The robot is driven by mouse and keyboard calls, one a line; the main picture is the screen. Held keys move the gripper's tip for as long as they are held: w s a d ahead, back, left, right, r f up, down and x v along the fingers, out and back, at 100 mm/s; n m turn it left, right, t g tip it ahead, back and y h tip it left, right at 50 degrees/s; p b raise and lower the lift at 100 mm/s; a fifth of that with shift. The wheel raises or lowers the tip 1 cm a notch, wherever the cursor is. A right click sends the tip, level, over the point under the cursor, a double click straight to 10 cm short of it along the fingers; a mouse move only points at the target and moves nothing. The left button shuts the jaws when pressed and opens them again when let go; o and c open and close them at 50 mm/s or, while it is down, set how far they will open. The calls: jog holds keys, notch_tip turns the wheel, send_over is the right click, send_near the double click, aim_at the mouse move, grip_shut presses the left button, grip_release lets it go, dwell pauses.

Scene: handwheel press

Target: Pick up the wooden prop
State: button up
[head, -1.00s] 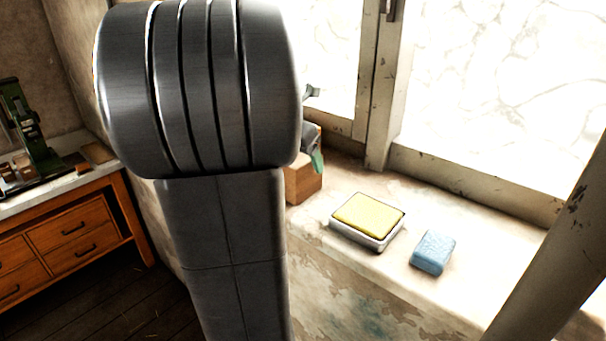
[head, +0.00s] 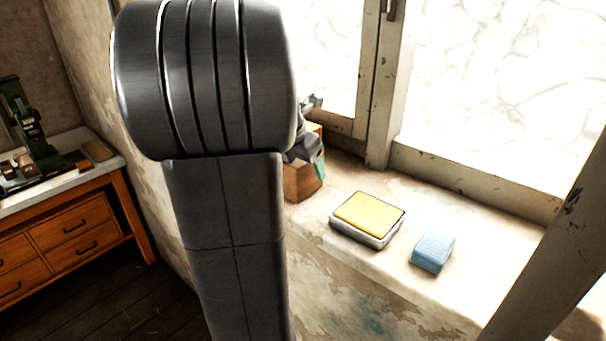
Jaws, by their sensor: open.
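A brown wooden block (head: 303,186), which looks like the wooden prop, stands on the window sill just right of my arm. Its left side is hidden behind my arm, and part of its upper area is covered by my gripper. My gripper (head: 315,136) shows only in part past the right edge of my arm, at the block's upper part. I cannot tell whether the fingers touch the block.
A tray with a yellow pad (head: 369,213) and a blue block (head: 433,251) sit on the sill to the right. The window frame (head: 384,90) rises behind. A green press (head: 33,130) stands on a drawer bench (head: 70,232) at the left.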

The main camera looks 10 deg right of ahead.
jog(key=c, duration=1.3)
jog(key=shift+o, duration=0.2)
